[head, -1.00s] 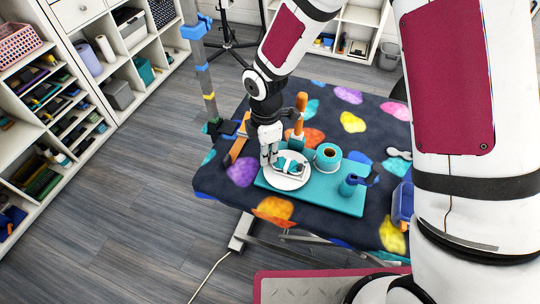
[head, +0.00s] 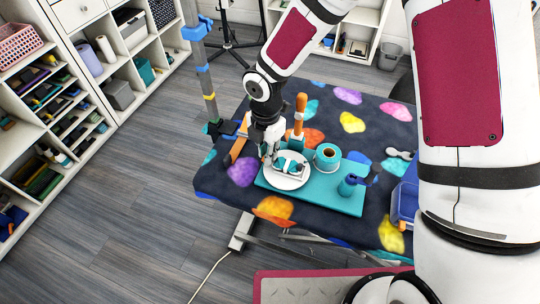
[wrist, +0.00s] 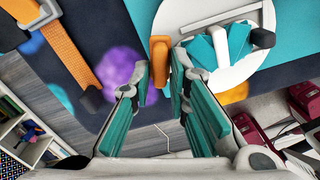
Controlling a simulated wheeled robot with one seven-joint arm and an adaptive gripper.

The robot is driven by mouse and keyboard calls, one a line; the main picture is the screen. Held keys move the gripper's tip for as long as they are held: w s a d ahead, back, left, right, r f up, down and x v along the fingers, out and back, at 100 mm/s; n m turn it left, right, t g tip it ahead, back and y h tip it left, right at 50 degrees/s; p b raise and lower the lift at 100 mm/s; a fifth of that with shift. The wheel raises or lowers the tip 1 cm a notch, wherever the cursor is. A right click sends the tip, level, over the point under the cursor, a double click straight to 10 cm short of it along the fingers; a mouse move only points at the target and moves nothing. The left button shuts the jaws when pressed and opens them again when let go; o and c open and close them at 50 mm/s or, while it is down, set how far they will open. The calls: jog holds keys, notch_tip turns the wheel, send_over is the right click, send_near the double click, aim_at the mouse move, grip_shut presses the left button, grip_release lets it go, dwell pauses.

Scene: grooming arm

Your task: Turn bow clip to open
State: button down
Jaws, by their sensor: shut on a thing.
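The bow clip, with teal ribbon loops (wrist: 212,48) and a pale metal bar with a dark end, lies on a round white disc (wrist: 258,68). In the head view the bow clip (head: 291,164) sits on the disc (head: 288,183) at the left end of a teal board (head: 335,204). My gripper (wrist: 160,70) is at the disc's left edge, its teal-padded fingers on either side of a small orange tab (wrist: 160,48). It is closed on this tab; whether the tab joins the clip is hard to see. In the head view my gripper (head: 268,160) partly hides the clip.
A teal tape roll (head: 327,156) and a blue-teal tool (head: 354,183) stand on the board right of the disc. An upright orange-handled tool (head: 299,115) stands behind. An orange strap (wrist: 70,48) lies left of my gripper. The patterned tabletop's near edge is close.

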jog(key=shift+n, duration=1.4)
jog(key=c, duration=2)
grip_release()
jog(key=shift+n, duration=0.4)
jog(key=o, duration=0.4)
jog(key=shift+o, duration=0.2)
jog(key=shift+p, duration=0.3)
jog(key=shift+r+p, duration=2.3)
jog(key=shift+r, duration=1.7)
